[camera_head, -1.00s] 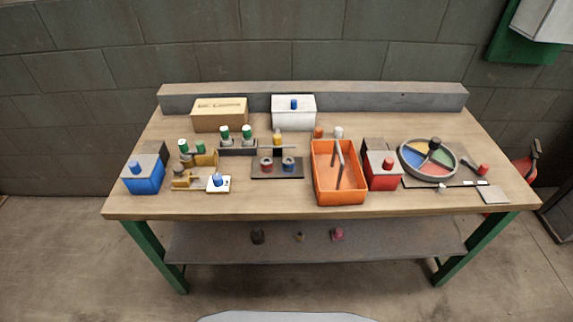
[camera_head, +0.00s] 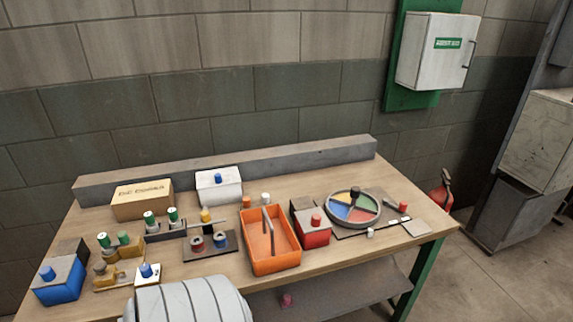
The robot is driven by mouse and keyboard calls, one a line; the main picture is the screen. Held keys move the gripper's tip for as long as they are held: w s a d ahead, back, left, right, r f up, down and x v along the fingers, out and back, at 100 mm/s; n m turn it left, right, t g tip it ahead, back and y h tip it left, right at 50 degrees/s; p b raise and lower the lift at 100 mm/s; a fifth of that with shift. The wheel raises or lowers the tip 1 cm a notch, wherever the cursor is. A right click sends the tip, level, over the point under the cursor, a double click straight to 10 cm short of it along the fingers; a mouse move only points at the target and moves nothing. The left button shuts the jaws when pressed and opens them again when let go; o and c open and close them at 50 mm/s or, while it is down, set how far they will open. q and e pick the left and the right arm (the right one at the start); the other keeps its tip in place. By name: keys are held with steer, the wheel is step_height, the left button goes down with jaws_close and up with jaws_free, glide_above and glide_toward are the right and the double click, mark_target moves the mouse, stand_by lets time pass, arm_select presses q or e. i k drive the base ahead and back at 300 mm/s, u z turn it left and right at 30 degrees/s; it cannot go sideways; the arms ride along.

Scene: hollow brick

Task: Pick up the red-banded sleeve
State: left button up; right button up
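A short ring-like piece with a red band (camera_head: 196,244) stands on a dark flat plate (camera_head: 208,253) near the middle of the workbench. A similar piece with a blue band (camera_head: 220,241) stands just to its right on the same plate. The red one looks like the red-banded sleeve, though it is small in the picture. Neither of my grippers shows in this view.
An orange bin (camera_head: 275,266) with a handle stands right of the plate, then a red box (camera_head: 312,238) and a colour-sectored round tray (camera_head: 331,214). Green-capped pieces, a blue box (camera_head: 59,290) and a cardboard box (camera_head: 142,204) lie left. Bare wood (camera_head: 398,245) shows at the right front.

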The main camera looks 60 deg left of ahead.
mark_target(199, 248)
steer(key=z, duration=0.85)
steer(key=k, duration=2)
steer(key=u, duration=1.45)
